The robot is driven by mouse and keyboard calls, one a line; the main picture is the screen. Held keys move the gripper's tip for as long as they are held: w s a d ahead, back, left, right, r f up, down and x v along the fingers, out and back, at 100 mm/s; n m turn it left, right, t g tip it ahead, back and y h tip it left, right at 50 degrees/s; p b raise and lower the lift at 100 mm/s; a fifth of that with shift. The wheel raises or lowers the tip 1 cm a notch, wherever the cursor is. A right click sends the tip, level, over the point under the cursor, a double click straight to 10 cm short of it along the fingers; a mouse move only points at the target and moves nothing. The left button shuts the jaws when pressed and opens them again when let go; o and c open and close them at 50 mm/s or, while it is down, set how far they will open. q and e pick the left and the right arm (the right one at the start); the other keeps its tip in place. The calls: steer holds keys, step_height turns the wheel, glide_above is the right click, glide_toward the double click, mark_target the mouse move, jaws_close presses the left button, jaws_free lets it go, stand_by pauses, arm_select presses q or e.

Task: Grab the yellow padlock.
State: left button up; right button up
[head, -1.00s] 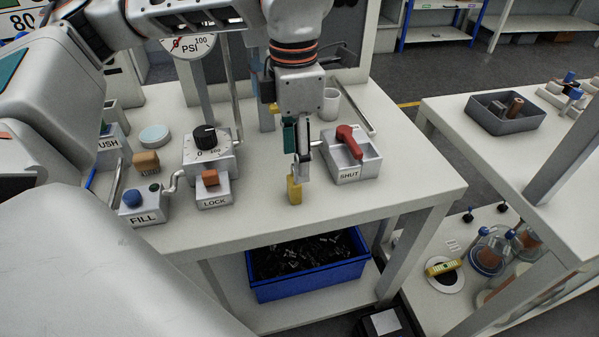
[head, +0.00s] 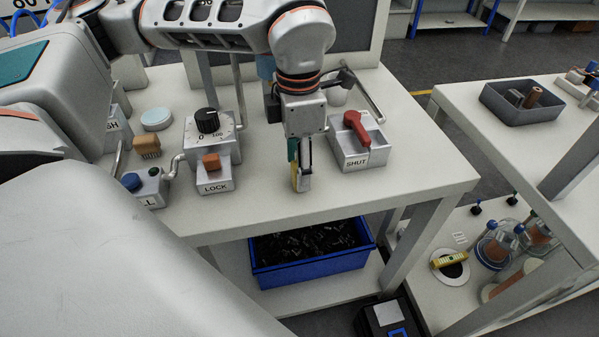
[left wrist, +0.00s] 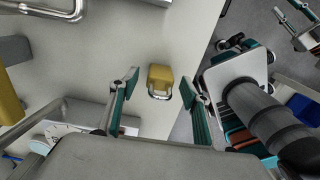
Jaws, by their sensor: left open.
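The yellow padlock (left wrist: 160,76) lies near the front edge of the white table, its metal shackle showing in the left wrist view. In the head view only a thin yellow strip of the padlock (head: 295,177) shows, the rest hidden behind a finger. My left gripper (head: 302,183) points down at it and is open. In the left wrist view the two fingers of my left gripper (left wrist: 160,84) stand on either side of the padlock, with gaps between.
The grey SHUT box with a red lever (head: 357,140) is close to the right of the gripper. The LOCK block (head: 213,178) and dial box (head: 208,138) stand to the left. A blue bin (head: 311,275) is on the shelf below. The table between LOCK and gripper is clear.

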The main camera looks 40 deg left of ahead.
arm_select(q)
steer(key=shift+r, duration=0.1)
steer(key=c, duration=1.2)
steer(key=shift+r, duration=0.1)
steer(key=shift+c, duration=0.2)
